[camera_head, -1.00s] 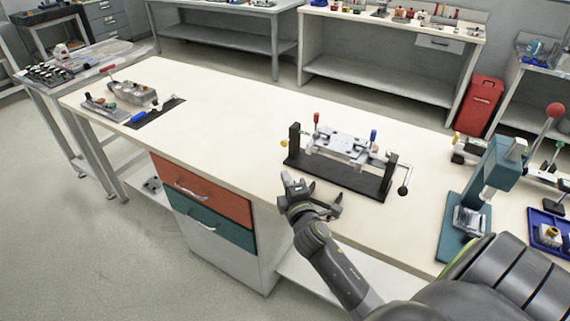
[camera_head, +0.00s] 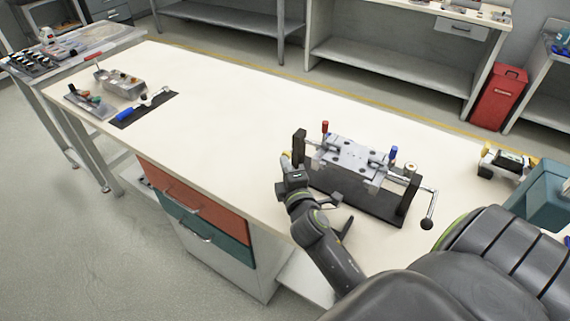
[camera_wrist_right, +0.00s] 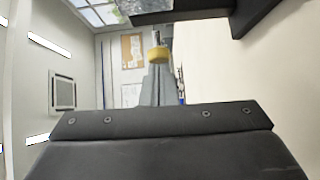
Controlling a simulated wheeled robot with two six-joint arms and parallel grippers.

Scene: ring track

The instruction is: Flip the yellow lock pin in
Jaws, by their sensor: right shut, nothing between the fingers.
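The yellow lock pin (camera_head: 286,156) shows as a small knob at the left end of the clamp fixture (camera_head: 350,160), beside its black upright (camera_head: 299,148). In the right wrist view, its yellow knob (camera_wrist_right: 158,54) is just beyond the fingertips, below a bright metal part. My right gripper (camera_head: 290,170) is shut and empty, with its tips close to the knob. I cannot tell whether they touch it. It also shows in the wrist view (camera_wrist_right: 156,80). My left gripper is not in view.
The fixture carries a red-topped lever (camera_head: 324,128), a blue-topped lever (camera_head: 393,153) and a crank (camera_head: 428,222) at its right. A teal press (camera_head: 545,195) stands farther right.

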